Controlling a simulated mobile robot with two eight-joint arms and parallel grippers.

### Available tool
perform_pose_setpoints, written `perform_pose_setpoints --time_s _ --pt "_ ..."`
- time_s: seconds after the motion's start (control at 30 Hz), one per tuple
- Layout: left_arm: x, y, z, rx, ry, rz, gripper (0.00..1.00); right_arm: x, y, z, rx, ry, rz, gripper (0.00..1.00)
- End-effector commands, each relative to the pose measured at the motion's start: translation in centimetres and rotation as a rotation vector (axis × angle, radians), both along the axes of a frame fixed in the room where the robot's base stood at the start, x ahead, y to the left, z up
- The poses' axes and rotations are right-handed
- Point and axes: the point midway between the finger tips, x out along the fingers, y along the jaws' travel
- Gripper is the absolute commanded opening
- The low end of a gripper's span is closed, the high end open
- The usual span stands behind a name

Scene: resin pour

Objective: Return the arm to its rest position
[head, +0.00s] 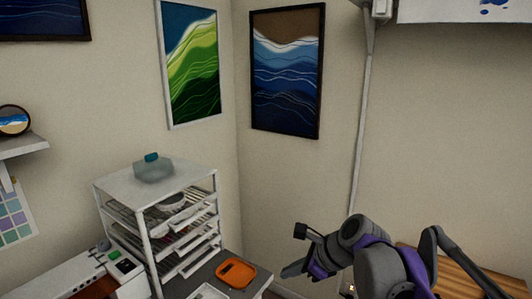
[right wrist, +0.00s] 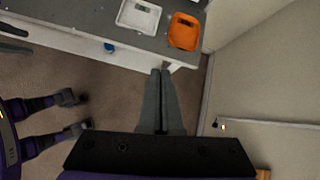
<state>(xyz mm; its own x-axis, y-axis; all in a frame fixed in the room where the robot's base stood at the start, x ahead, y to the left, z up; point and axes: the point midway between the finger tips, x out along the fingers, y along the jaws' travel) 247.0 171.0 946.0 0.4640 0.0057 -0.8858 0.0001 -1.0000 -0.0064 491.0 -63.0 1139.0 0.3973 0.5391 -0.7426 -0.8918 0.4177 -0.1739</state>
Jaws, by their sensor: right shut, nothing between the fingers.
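My right gripper (head: 294,270) is in the lower middle of the head view, in front of the wall and right of the grey-topped bench. In the right wrist view its two grey fingers (right wrist: 161,76) lie together, shut with nothing between them. They point toward the bench edge and are over the floor. My right arm comes in from the lower right of the head view. My left gripper is not in the head view. Two grey bars at the left edge of the right wrist view may be its fingers, cut off by the frame.
A white rack (head: 158,244) with several shelves stands left, a blue-capped container (head: 153,170) on top. A wooden surface (head: 460,281) is at lower right. Floor (right wrist: 115,90) shows clear below.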

Motion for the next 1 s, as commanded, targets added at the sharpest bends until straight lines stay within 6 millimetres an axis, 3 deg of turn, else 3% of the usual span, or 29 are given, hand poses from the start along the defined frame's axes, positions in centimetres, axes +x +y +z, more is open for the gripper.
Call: perform_pose_setpoints --time_s 0.27,0.5,0.6,0.8,1.0 --pt "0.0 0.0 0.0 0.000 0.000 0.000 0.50 -9.2 -4.2 -6.3 -0.481 -0.308 0.501 0.00" --pt "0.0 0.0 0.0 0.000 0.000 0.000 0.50 -18.5 -8.8 -14.0 -0.958 -0.518 1.121 0.00" --pt "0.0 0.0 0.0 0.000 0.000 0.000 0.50 -21.4 -10.2 -16.6 -1.097 -0.560 1.343 0.00" --pt "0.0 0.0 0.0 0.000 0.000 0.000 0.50 -24.2 -11.8 -19.4 -1.232 -0.588 1.595 0.00" --pt "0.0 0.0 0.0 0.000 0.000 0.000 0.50 -24.4 -12.0 -19.6 -1.249 -0.591 1.628 0.00"
